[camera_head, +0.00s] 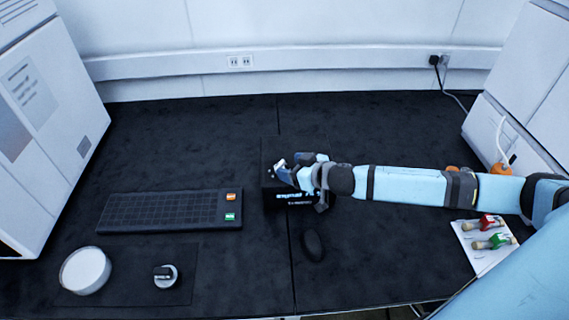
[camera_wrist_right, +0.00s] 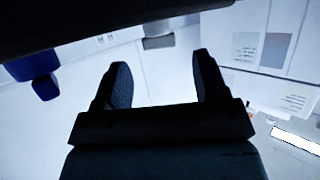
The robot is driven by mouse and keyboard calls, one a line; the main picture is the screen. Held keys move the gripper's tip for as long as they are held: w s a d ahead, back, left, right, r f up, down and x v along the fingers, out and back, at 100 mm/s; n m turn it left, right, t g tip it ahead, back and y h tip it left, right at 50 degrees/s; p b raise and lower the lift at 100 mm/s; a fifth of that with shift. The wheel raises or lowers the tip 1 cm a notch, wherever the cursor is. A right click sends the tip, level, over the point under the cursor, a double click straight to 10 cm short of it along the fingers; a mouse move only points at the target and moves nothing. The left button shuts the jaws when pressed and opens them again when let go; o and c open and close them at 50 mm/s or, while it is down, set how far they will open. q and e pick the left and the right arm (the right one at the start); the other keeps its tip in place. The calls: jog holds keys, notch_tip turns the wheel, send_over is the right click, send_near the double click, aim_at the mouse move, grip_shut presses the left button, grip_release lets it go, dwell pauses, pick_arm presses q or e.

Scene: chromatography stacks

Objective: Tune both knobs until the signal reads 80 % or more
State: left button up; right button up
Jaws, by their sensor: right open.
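A black box (camera_head: 268,192) with a lit display (camera_head: 297,196) stands mid-table. Blue-white text shows on its front, partly hidden behind my right gripper, and I cannot read the signal value. My right gripper (camera_head: 290,166) is at the box's top. In the right wrist view the gripper (camera_wrist_right: 160,72) is open, its two dark fingers apart with nothing between them. A small pale, shiny part (camera_head: 279,163) shows at the fingertips; I cannot tell whether it is a knob. I cannot make out either knob clearly. My left gripper is not in view.
A black keyboard (camera_head: 165,212) with orange and green keys lies left of the box, a black mouse (camera_head: 312,245) in front. A white round dish (camera_head: 85,271) and a small round item (camera_head: 165,275) lie front left. Red and green fittings lie on a white card (camera_head: 478,262) at right. White cabinets flank the table.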

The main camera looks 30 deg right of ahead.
aim_at(281, 165)
jog(key=shift+x, duration=1.65)
jog(key=c, duration=0.9)
jog(key=shift+s+a+m+h, duration=0.1)
jog(key=shift+m+h, duration=0.2)
jog(key=shift+h, duration=0.1)
